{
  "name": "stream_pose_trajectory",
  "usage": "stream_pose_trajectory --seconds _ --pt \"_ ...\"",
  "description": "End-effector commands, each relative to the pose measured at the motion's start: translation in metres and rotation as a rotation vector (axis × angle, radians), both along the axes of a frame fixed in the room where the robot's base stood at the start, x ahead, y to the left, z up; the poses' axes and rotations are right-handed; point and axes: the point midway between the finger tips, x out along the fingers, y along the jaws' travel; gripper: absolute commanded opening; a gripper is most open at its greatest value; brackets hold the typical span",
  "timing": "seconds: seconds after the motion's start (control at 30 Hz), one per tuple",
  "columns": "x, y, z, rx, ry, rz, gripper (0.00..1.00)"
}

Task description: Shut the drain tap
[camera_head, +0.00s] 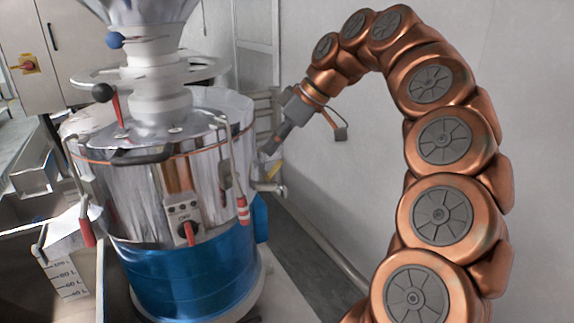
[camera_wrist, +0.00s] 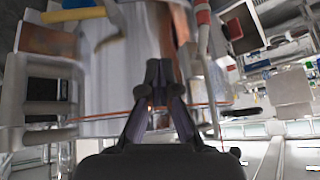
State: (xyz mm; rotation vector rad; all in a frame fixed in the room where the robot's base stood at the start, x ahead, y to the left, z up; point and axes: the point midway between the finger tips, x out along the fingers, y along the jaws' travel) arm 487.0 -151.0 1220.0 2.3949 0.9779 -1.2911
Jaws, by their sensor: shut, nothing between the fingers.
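The grinder (camera_head: 150,190) is a shiny steel drum on a blue base. A small metal spout, which looks like the drain tap (camera_head: 272,188), sticks out of its right side. A yellow lever (camera_head: 274,171) shows just above the spout. A yellow bar (camera_wrist: 72,15) is at the top left of the wrist view; I cannot tell if it is the same lever. I cannot tell whether the tap is open or shut. My gripper (camera_head: 266,153) is shut and empty, just above the spout, beside the drum. Its shut fingertips (camera_wrist: 159,72) point toward the drum in the wrist view.
A marked white container (camera_head: 68,275) stands at lower left. A bare wall (camera_head: 345,190) is at right.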

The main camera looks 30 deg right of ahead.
Motion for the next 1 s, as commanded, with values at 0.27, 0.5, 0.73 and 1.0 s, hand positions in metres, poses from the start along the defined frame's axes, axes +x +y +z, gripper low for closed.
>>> stream_pose_trajectory --seconds 0.27,0.5,0.73,1.0 --pt "0.008 -0.106 -0.005 0.016 -0.115 -0.063 0.0" --pt "0.001 -0.149 -0.015 0.007 -0.152 -0.098 0.0" --pt "0.003 -0.152 -0.021 0.008 -0.154 -0.1 0.0" --pt "0.013 -0.142 -0.035 0.01 -0.156 -0.097 0.0"
